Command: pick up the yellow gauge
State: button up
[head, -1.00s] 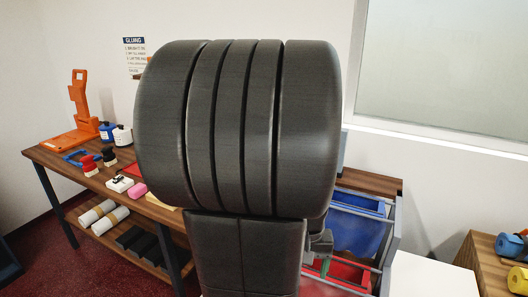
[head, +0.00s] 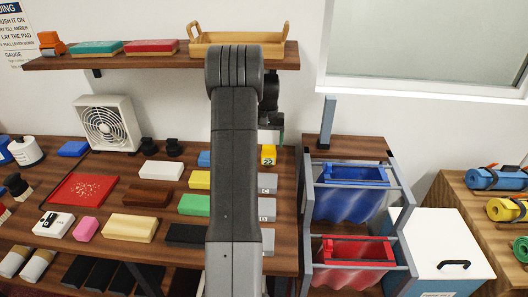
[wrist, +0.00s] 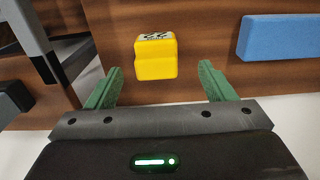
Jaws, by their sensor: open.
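The yellow gauge (head: 268,155) is a small block with a dark marking. It stands near the back of the counter, just right of my arm in the head view. In the wrist view the yellow gauge (wrist: 156,60) lies ahead of the fingertips, roughly centred between them and apart from both. My gripper (wrist: 160,80) is open and empty, with its two green fingers spread. In the head view my gripper (head: 271,122) is partly hidden by my arm, above and behind the gauge.
A blue block (wrist: 276,38) lies right of the gauge in the wrist view. Grey numbered pieces (head: 267,209) line the counter in front of the gauge. A shelf with a wooden tray (head: 204,38) is above. A rack with a blue bin (head: 345,205) stands right.

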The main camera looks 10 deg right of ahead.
aim_at(269, 154)
jog(key=f+p, duration=0.1)
jog(key=f, duration=0.6)
jog(key=shift+s+d+f+p, duration=0.1)
jog(key=shift+d+f+p, duration=0.1)
jog(key=shift+p, duration=0.2)
jog(key=shift+r, duration=0.1)
jog(key=c, duration=1.2)
jog(key=shift+c, duration=0.2)
jog(key=shift+s+r+b, duration=0.15)
jog(key=shift+r+b, duration=0.05)
jog(key=shift+b, duration=0.15)
notch_tip(269, 154, up, 6)
jog(key=shift+r+b, duration=0.1)
jog(key=shift+b, duration=0.6)
jog(key=s+a+b, duration=0.1)
jog(key=s, duration=0.5)
jog(key=s+a+b, duration=0.1)
jog(key=s+a, duration=0.1)
jog(key=s, duration=0.4)
jog(key=s+a+b, duration=0.2)
jog(key=s, duration=0.5)
jog(key=shift+a+r, duration=0.2)
jog(key=shift+a, duration=0.05)
